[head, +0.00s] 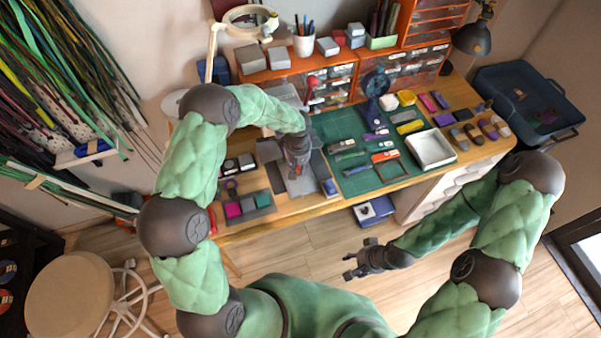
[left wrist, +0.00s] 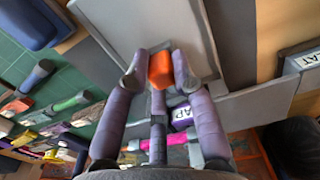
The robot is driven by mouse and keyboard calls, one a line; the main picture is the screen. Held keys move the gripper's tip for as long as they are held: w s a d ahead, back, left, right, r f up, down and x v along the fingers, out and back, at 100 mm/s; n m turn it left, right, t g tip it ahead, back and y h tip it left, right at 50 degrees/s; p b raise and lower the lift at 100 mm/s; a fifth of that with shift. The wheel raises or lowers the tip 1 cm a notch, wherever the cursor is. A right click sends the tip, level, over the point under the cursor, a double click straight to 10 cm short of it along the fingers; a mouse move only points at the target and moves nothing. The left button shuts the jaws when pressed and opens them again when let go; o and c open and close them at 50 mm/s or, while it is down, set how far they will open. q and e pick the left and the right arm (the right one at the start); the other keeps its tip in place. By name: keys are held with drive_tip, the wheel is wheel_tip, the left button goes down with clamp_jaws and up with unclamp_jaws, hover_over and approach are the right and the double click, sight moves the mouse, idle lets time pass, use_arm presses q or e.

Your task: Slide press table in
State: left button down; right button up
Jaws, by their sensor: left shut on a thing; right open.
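The press table, a flat grey plate (head: 301,187), lies at the front of the workbench under my left gripper. It also shows as a pale grey plate in the left wrist view (left wrist: 125,22). My left gripper (head: 297,168) is over it; in the left wrist view its fingers (left wrist: 159,72) are shut on a small orange knob (left wrist: 161,70) at the plate's edge. The press body behind is mostly hidden by my left arm; a red ball (head: 312,82) shows behind the arm. My right gripper (head: 358,262) is open and empty, over the floor before the bench.
A green cutting mat (head: 350,180) with several tools is right of the press, with a white tray (head: 431,149) further right. A grey tray with coloured blocks (head: 249,206) lies to the left. A blue bin (head: 374,211) stands below the bench. A stool (head: 68,293) is at left.

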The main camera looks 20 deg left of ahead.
use_arm(q)
drive_tip(key=shift+w+a+f, duration=0.1)
drive_tip(key=shift+w+a, duration=0.35)
drive_tip(key=shift+a, duration=0.05)
drive_tip(key=c, duration=1.1)
unclamp_jaws()
drive_tip(key=shift+s, duration=0.1)
